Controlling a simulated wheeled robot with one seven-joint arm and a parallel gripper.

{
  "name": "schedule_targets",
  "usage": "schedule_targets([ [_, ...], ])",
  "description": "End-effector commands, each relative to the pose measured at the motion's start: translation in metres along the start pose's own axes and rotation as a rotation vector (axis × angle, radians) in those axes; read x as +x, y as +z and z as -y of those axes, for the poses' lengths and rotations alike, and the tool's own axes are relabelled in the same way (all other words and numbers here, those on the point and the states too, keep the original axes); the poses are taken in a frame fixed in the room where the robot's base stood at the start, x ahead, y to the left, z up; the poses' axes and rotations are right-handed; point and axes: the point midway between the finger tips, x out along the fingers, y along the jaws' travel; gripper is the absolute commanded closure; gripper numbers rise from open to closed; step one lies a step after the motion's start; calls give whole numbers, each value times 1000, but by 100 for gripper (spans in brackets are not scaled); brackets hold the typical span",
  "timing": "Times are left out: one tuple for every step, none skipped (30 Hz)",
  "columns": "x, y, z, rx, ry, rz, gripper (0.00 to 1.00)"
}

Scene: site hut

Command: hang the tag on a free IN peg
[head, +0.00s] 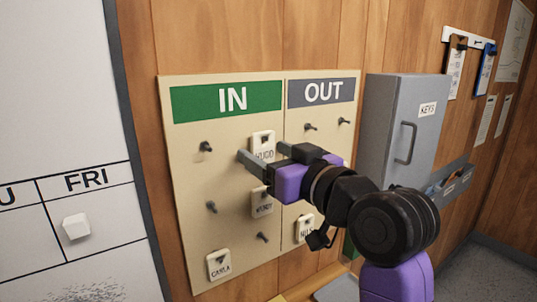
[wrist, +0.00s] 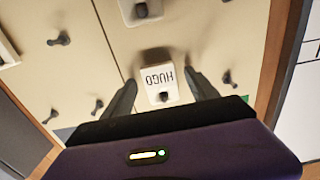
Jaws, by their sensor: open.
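The white HUGO tag (head: 263,143) hangs on the upper right peg of the IN half, under the green IN header (head: 228,100). It also shows in the wrist view (wrist: 158,77), upside down, with a dark peg in its hole. My gripper (head: 265,155) is open, its two fingers on either side of the HUGO tag with gaps; in the wrist view, my gripper (wrist: 161,82) frames the tag. Bare IN pegs are at upper left (head: 206,147), middle left (head: 211,207) and lower right (head: 262,237).
Other tags are a middle IN tag (head: 262,204), the CARLA tag (head: 219,264) and the NILS tag (head: 305,229) under OUT. Two bare OUT pegs (head: 310,127) (head: 344,121) show at top. A grey key cabinet (head: 395,120) juts out to the right of the board.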

Motion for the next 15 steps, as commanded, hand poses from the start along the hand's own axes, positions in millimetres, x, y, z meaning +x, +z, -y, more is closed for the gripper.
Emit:
schedule_targets([
  [-1, 0, 0, 0, 0, 0, 32],
  [-3, 1, 0, 0, 1, 0, 32],
  [-6, 1, -1, 0, 1, 0, 32],
  [-9, 1, -1, -1, 2, -1, 32],
  [-13, 1, -1, -1, 2, -2, 32],
  [-19, 2, -1, -1, 3, -2, 32],
  [-24, 2, -1, -1, 3, -2, 32],
  [-29, 2, -1, -1, 3, -3, 32],
  [-36, 2, -1, -1, 2, -3, 32],
  [-41, 2, -1, -1, 2, -3, 32],
  [-46, 2, -1, -1, 2, -3, 32],
  [-52, 2, -1, -2, 3, -2, 32],
  [-57, 2, -1, -2, 3, -2, 32],
  [-61, 2, -1, -1, 2, -1, 32],
  [-66, 1, -1, 0, 2, -2, 32],
])
